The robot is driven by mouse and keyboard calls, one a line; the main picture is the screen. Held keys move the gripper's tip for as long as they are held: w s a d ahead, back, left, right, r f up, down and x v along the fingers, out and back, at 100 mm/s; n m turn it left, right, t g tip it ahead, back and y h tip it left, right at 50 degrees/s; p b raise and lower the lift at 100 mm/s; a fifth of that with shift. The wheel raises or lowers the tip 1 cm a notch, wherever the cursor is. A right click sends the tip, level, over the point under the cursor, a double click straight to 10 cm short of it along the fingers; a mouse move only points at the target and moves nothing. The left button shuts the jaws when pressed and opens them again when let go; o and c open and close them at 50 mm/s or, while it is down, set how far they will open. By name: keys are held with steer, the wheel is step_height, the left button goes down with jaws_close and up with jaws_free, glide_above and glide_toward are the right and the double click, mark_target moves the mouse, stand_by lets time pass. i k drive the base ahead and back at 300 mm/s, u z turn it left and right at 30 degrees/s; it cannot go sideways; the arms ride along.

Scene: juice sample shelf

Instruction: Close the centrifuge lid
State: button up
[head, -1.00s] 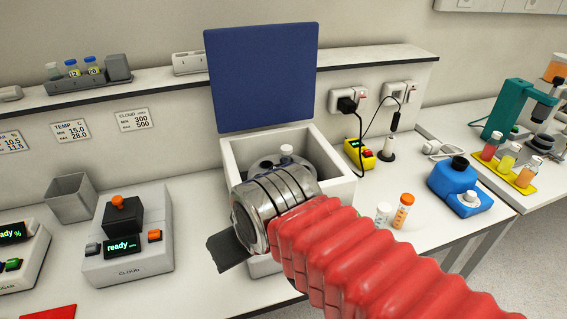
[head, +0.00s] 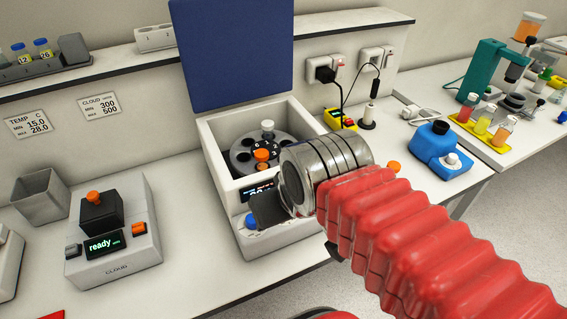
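The centrifuge (head: 262,238) stands on the bench in the middle of the head view. Its blue lid (head: 232,55) is open and stands upright at the back. Inside the bowl is a grey rotor (head: 241,157) with numbered holes, an orange cap near its hub and a white-capped tube at its back. My gripper (head: 268,210) is in front of the centrifuge's right front corner, at the end of the red sleeved arm. A dark flat finger shows in front of the centrifuge display. The gripper's opening cannot be made out, and the display is partly hidden.
The cloud meter (head: 112,240) and a grey bin (head: 41,196) stand left of the centrifuge. A shelf (head: 131,57) runs along the wall behind the lid.

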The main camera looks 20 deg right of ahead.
mark_target(232, 52)
steer(key=u, duration=0.1)
steer(key=k, duration=0.9)
steer(key=u, duration=0.65)
steer(key=k, duration=0.45)
steer(key=z, duration=0.25)
steer(key=i, duration=1.1)
steer(key=u, duration=0.45)
steer(key=i, duration=0.75)
steer(key=u, duration=0.55)
